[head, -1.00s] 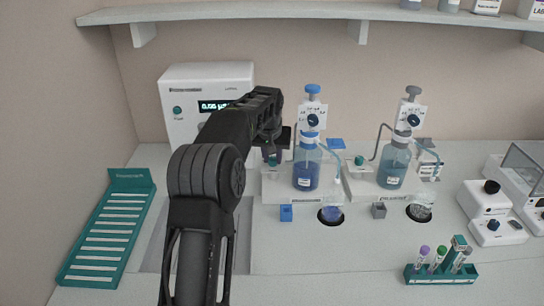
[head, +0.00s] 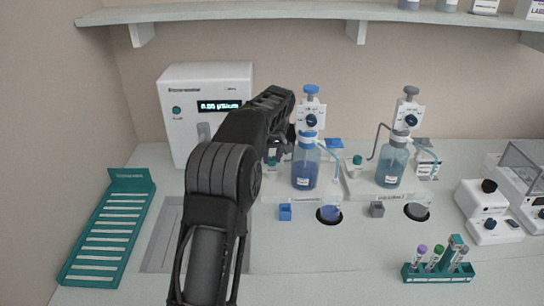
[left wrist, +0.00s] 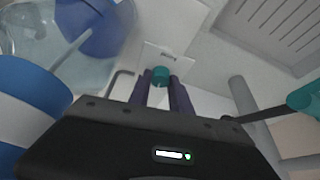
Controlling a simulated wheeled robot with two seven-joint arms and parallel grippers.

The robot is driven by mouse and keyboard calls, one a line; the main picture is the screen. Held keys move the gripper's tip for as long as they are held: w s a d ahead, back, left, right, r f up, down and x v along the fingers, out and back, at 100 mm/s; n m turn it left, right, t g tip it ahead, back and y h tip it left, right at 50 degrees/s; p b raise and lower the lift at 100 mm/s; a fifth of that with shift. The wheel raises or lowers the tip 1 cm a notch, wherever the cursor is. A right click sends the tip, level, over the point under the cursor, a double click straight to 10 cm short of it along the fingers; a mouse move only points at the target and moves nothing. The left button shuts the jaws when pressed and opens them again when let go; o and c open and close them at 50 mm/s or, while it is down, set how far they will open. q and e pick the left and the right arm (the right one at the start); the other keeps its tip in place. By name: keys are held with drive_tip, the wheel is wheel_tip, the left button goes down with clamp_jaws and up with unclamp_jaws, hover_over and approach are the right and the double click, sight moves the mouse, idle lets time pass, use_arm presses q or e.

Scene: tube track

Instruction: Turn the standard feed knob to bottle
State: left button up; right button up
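The left dispenser station has a white base (head: 285,190) and a blue-capped bottle of blue liquid (head: 305,173). Its teal knob (head: 272,157) sits on the base left of the bottle, partly hidden by my left gripper (head: 277,150) in the head view. In the left wrist view the teal knob (left wrist: 160,75) shows at the tips of my left gripper (left wrist: 160,84). The two dark purple fingers are apart, one to each side of the knob, with a narrow gap. Whether they touch it I cannot tell. My right gripper is not in view.
A second station with a grey-capped bottle (head: 391,165) and a teal knob (head: 357,160) stands to the right. A white meter (head: 180,85) stands behind my left arm. A teal rack (head: 110,235) lies left; a tube rack (head: 440,272) stands front right. The front middle is clear.

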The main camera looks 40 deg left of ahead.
use_arm(q)
drive_tip(key=o, duration=0.5)
drive_tip(key=shift+c, duration=0.2)
